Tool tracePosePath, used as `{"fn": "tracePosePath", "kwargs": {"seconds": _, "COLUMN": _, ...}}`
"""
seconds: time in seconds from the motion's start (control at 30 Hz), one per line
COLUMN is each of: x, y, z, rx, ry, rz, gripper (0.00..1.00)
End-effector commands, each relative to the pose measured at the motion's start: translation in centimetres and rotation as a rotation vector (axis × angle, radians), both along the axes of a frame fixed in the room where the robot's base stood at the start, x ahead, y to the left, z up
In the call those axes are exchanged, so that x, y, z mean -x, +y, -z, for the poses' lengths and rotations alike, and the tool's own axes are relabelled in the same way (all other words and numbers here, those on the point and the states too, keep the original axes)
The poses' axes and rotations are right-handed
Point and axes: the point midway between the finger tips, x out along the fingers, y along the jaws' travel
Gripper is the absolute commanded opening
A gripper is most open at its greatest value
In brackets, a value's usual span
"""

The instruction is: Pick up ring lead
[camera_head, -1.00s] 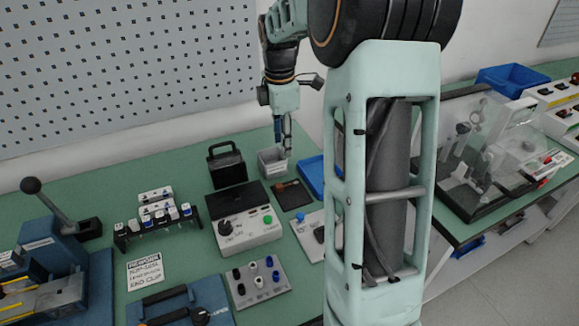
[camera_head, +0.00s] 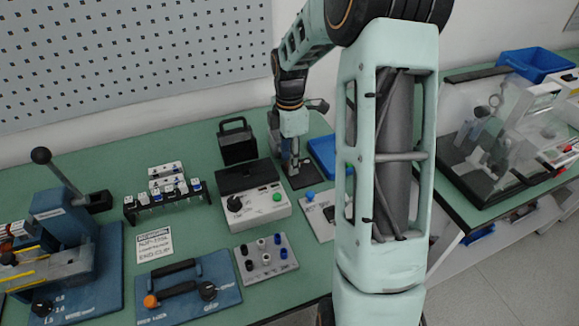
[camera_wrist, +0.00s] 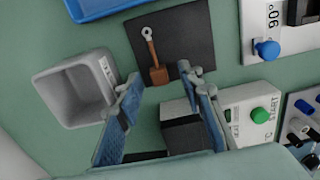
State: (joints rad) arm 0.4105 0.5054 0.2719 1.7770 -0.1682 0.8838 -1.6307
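The ring lead (camera_wrist: 153,57) lies on a dark square mat (camera_wrist: 190,38) in the wrist view. It has a silver ring at one end and a copper-brown body. My gripper (camera_wrist: 160,78) has two blue fingers that stand apart with nothing between them. The ring lead is just beyond the fingertips, between their lines. In the head view my gripper (camera_head: 291,170) points down over the mat (camera_head: 304,178), and the lead cannot be made out there.
A grey bin (camera_wrist: 72,92) stands left of the fingers in the wrist view. A blue tray (camera_head: 323,152) is beside the mat. A control box (camera_head: 258,208) with a green button and a black handled case (camera_head: 238,145) stand close by.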

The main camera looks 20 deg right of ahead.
Motion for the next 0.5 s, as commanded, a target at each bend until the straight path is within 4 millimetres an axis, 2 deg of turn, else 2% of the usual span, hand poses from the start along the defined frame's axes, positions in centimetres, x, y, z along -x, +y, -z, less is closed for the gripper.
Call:
{"fn": "tracePosePath", "kwargs": {"seconds": 0.27, "x": -0.04, "y": -0.02, "z": 0.44, "rx": 0.001, "ry": -0.002, "rz": 0.0, "gripper": 0.35}}
{"fn": "tracePosePath", "kwargs": {"seconds": 0.5, "x": -0.05, "y": -0.03, "z": 0.42, "rx": 0.001, "ry": -0.002, "rz": 0.0, "gripper": 0.11}}
